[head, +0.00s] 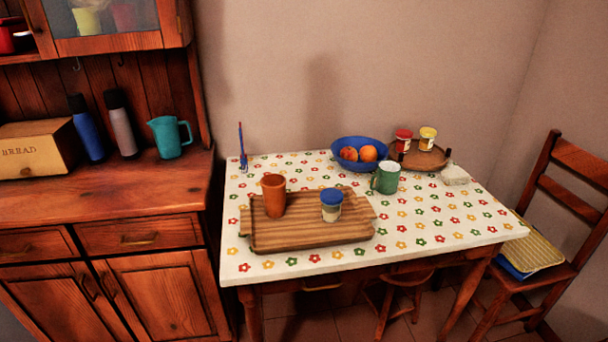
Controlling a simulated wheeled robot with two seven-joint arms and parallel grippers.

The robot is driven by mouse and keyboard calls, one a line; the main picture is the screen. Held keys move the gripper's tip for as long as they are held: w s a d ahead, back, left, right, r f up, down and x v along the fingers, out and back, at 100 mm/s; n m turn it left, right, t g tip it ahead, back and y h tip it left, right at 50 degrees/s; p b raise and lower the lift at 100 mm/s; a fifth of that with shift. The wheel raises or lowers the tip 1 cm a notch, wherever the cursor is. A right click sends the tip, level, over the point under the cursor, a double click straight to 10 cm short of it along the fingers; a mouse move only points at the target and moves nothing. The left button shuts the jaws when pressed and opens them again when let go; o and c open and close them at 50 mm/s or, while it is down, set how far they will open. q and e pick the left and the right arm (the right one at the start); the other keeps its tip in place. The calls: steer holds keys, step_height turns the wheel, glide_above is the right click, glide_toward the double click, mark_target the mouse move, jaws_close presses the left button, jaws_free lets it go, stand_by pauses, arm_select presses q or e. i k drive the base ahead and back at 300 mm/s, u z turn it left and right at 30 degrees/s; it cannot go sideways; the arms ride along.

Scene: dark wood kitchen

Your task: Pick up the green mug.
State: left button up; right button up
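The green mug (387,179) stands upright on the table with the flowered cloth (440,228). Its handle points to the left. It is just in front of the blue fruit bowl and behind the right end of the wooden tray. Its near side is clear of other things. Neither of my grippers shows in the head view.
A striped wooden tray (305,235) holds an orange cup (273,196) and a blue-lidded jar (331,206). A blue bowl (343,164) of fruit and a round tray (430,160) with jars stand behind. The cloth's right front is free. A chair (585,215) stands right.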

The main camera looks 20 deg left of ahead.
mark_target(388, 175)
steer(key=u, duration=0.95)
steer(key=i, duration=0.45)
